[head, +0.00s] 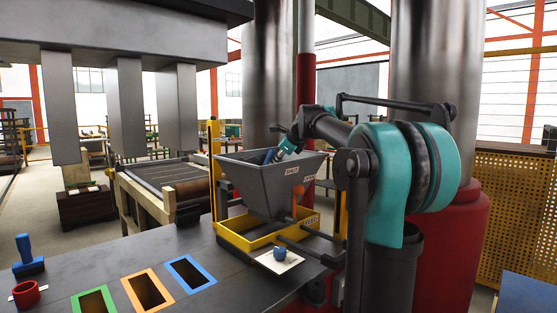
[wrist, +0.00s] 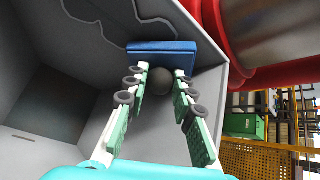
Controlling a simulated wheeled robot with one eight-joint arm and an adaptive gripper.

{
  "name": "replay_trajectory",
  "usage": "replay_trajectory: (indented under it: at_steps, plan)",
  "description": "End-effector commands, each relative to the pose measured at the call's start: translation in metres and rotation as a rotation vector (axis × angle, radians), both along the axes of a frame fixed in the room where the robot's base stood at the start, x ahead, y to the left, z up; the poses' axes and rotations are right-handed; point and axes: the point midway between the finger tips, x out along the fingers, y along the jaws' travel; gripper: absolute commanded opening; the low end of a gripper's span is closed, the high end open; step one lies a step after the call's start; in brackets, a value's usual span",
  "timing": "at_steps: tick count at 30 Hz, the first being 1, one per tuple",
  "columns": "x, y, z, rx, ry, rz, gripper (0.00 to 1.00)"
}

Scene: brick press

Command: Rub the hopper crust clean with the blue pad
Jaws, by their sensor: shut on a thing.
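The grey hopper (head: 262,190) stands in a yellow frame at the table's far right; its inner walls fill much of the wrist view (wrist: 40,65). My gripper (wrist: 160,75) reaches down into it and is shut on the dark round knob (wrist: 158,82) of the blue pad (wrist: 165,48). The pad is at the hopper wall near the rim; I cannot tell whether it touches. A wavy-edged grey patch (wrist: 105,22), perhaps the crust, lies on the wall beside the pad, partly hidden by it. In the head view the blue pad (head: 268,156) shows just inside the hopper.
An orange-knobbed lever (head: 297,198) is at the hopper's front. A blue knob (head: 280,253) sits on a white plate below. Green, orange and blue framed openings (head: 189,272) lie in the dark table. A blue-handled tool (head: 27,258) and red ring (head: 26,293) are at left.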

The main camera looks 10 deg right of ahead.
Motion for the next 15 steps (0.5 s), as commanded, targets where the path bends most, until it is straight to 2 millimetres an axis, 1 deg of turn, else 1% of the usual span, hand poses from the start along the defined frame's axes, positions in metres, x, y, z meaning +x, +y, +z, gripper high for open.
replay_trajectory:
  at_steps: [8, 15]
  plan:
    - [0.0029, 0.0023, -0.0011, 0.001, 0.0, -0.001, 0.01]
    - [-0.0032, 0.0106, -0.0009, 0.001, -0.001, 0.002, 0.01]
